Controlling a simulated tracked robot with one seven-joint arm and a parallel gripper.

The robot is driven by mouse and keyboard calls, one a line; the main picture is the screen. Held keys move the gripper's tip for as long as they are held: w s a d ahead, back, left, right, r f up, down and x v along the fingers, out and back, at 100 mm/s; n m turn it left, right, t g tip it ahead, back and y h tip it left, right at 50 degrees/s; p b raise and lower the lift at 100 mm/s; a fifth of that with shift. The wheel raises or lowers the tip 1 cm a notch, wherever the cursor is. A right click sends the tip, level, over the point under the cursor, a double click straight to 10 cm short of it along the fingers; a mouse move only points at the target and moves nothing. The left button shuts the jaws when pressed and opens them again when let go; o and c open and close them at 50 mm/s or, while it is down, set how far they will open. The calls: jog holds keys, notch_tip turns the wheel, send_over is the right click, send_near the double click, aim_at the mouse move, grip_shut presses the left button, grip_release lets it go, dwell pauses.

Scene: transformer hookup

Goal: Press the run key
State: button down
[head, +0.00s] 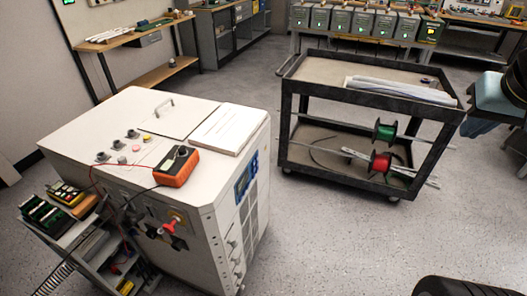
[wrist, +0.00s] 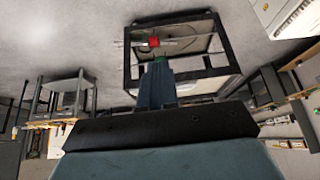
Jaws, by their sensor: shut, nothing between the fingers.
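The white cabinet (head: 150,125) stands at left in the head view, with a dark blue panel (head: 245,178) on its right-hand face. Keys on the panel are too small to read, so I cannot pick out the run key. My gripper (wrist: 158,64) is shut and empty in the wrist view, its fingers pointing toward the cart. It is apart from the cabinet. I cannot clearly make out its fingertips in the head view.
An orange meter (head: 176,167) with leads and a stack of paper (head: 226,128) lie on the cabinet. A dark cart (head: 300,150) with red and green spools stands right of it. A small cart (head: 85,240) stands at front left. Grey floor (head: 330,245) is clear between.

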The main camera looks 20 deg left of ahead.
aim_at(257, 158)
jog(key=w+a+f+m+t+y, duration=0.1)
jog(key=w+a+f, duration=0.65)
jog(key=w, duration=0.35)
jog(key=w+a+f+m+t+y, duration=0.1)
jog(key=w+a+f+y, duration=0.1)
jog(key=w+a+f, duration=0.75)
jog(key=a+f+m+y, duration=0.2)
jog(key=a+f+y, duration=0.1)
jog(key=a+f, duration=0.5)
jog(key=w+a+f+m+y, duration=0.1)
jog(key=a+f+m+y, duration=0.1)
jog(key=a+f, duration=0.6)
notch_tip(257, 158, down, 6)
jog(key=shift+a+r+g+y, duration=0.1)
jog(key=shift+a+g+y, duration=0.15)
jog(key=shift+y, duration=0.35)
jog(key=shift+w, duration=0.1)
jog(key=a, duration=0.8)
jog(key=shift+w+a, duration=0.3)
jog(key=shift+w, duration=0.05)
jog(key=shift+a, duration=0.2)
jog(key=shift+a, duration=0.25)
